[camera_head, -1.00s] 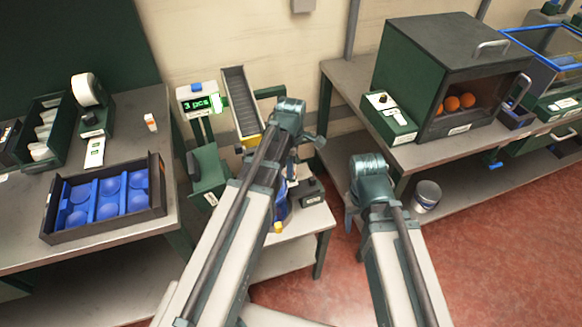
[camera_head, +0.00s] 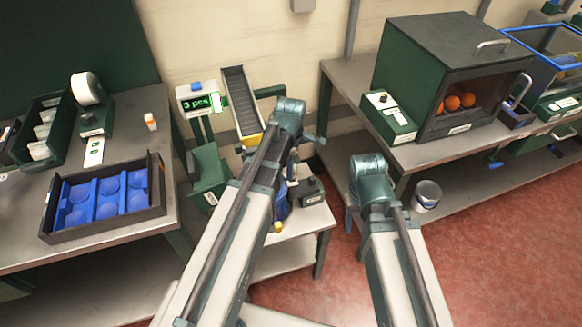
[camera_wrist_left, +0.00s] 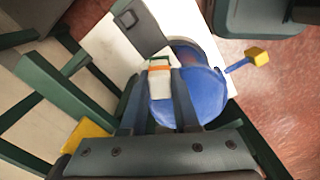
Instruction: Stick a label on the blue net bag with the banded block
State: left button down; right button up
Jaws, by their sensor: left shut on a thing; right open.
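The banded block (camera_wrist_left: 160,78), white with an orange band, is between the fingers of my left gripper (camera_wrist_left: 160,88) in the left wrist view. The gripper is shut on it. The blue net bag (camera_wrist_left: 205,98) is round and lies just behind the block, partly covered by a finger. I cannot tell whether block and bag touch. A yellow tag (camera_wrist_left: 257,57) sticks out from the bag. In the head view my left arm hides most of the bag (camera_head: 282,207) on the small table. My right gripper (camera_head: 352,208) is open, pointing down, its fingers mostly hidden.
The left table holds a blue-celled tray (camera_head: 152,205), a roll dispenser (camera_head: 97,122) and a small white-and-orange item (camera_head: 150,121). A scale reading "3 pcs" (camera_head: 197,102) and a chute (camera_head: 243,105) stand behind my left arm. A green cabinet (camera_head: 425,60) with oranges stands at right.

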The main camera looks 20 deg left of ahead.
pick_arm(q)
jog(key=shift+f+b, duration=0.35)
dwell(1.1)
notch_tip(320, 180, up, 7)
jog(key=p, duration=0.7)
dwell(0.8)
